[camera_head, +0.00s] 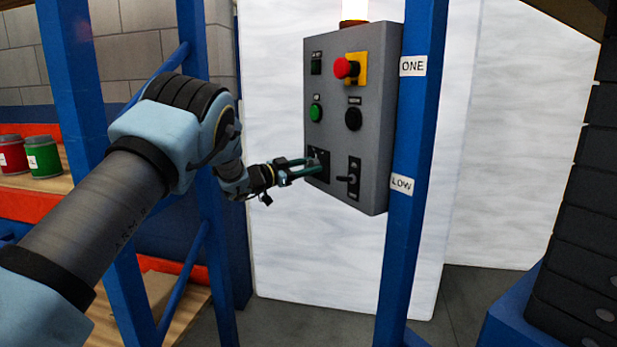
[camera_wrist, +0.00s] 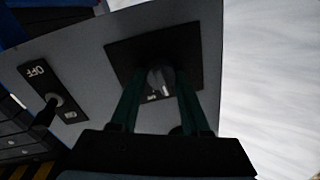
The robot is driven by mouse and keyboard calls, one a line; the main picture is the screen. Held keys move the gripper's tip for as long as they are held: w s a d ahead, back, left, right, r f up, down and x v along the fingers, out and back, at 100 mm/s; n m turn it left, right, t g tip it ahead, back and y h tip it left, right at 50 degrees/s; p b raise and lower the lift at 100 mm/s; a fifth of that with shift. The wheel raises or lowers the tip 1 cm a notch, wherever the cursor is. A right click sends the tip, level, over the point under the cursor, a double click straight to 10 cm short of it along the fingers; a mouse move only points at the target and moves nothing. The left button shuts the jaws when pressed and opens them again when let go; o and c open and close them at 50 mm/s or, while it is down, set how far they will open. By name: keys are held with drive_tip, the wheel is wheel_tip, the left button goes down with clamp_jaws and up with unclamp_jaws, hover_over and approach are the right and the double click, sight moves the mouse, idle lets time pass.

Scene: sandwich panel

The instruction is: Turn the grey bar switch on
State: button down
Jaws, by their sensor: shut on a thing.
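The grey bar switch (camera_wrist: 158,82) sits on a black square plate (camera_wrist: 191,58) in the wrist view. My gripper (camera_wrist: 160,88) is shut on the bar, with one green finger on each side of it. In the head view my gripper (camera_head: 309,165) reaches from the left to the lower left of the grey control panel (camera_head: 376,60). There the plate (camera_head: 322,160) is partly hidden by the fingers. White lettering shows beside the bar, too small to read, so I cannot tell its position.
A black lever switch (camera_head: 349,178) is close to the right of my gripper; the wrist view shows its OFF label (camera_wrist: 37,71). Above are a green button (camera_head: 316,112), a black knob (camera_head: 353,118) and a red emergency button (camera_head: 346,68). A blue post (camera_head: 410,130) stands right of the panel.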

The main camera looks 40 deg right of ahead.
drive_tip(key=m+b, duration=0.4)
drive_tip(key=b, duration=0.1)
drive_tip(key=shift+f+m, duration=0.3)
drive_tip(key=shift+f, duration=0.05)
drive_tip(key=m+b, duration=0.3)
drive_tip(key=shift+r+g+b, duration=0.15)
drive_tip(key=shift+g+b, duration=0.15)
drive_tip(key=shift+m, duration=0.3)
drive_tip(key=shift+c, duration=1.9)
unclamp_jaws()
drive_tip(key=shift+r, duration=0.1)
drive_tip(key=w+a+b, duration=0.1)
drive_tip(key=w+a, duration=0.1)
drive_tip(key=a, duration=0.8)
drive_tip(key=shift+a+f, duration=0.3)
drive_tip(key=shift+f, duration=0.1)
